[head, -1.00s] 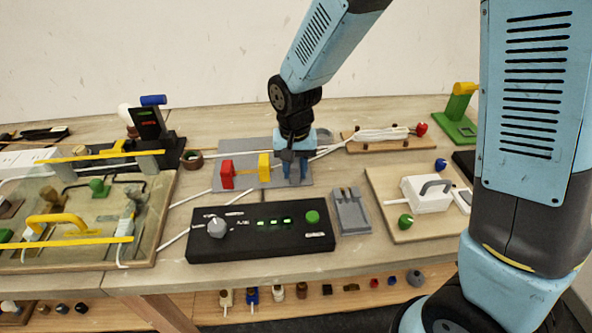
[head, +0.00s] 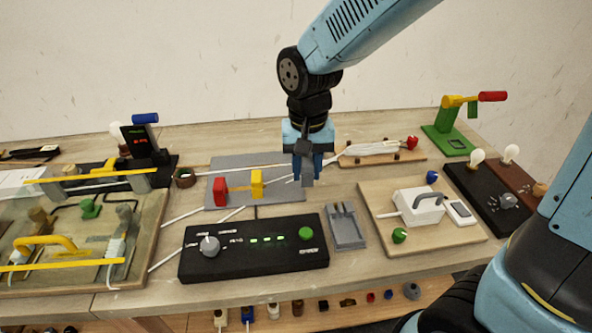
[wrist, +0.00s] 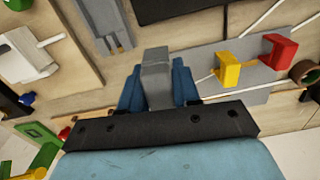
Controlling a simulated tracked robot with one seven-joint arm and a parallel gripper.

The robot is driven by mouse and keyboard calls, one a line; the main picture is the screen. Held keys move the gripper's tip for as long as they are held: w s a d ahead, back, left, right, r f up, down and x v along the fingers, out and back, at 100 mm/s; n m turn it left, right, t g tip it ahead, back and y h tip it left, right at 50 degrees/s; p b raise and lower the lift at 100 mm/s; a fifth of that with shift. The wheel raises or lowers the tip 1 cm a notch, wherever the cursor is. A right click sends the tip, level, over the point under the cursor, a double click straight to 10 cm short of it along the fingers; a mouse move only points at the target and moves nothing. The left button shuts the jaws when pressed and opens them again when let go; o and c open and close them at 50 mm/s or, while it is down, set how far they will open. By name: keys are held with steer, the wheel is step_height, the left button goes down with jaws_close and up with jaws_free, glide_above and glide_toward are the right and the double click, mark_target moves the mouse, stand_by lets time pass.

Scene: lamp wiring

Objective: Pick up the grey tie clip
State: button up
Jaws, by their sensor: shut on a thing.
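The grey tie clip (head: 307,182) is a small grey block held between the blue fingers of my gripper (head: 308,171). It hangs below the fingertips in the head view, near the right end of the grey board (head: 228,163). In the wrist view the clip (wrist: 156,75) sticks out between the two fingers of my gripper (wrist: 157,86), which partly hide it. My gripper is shut on it. It appears raised above the table.
A red block (head: 220,192) and a yellow block (head: 257,184) stand on the grey board. A black control box (head: 255,262) and a grey pronged holder (head: 346,232) lie in front. A white switch unit on a wooden board (head: 385,205) is to the right.

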steer(key=s+d+r, duration=0.3)
steer(key=s+d, duration=0.2)
steer(key=shift+s, duration=0.15)
stand_by(0.7)
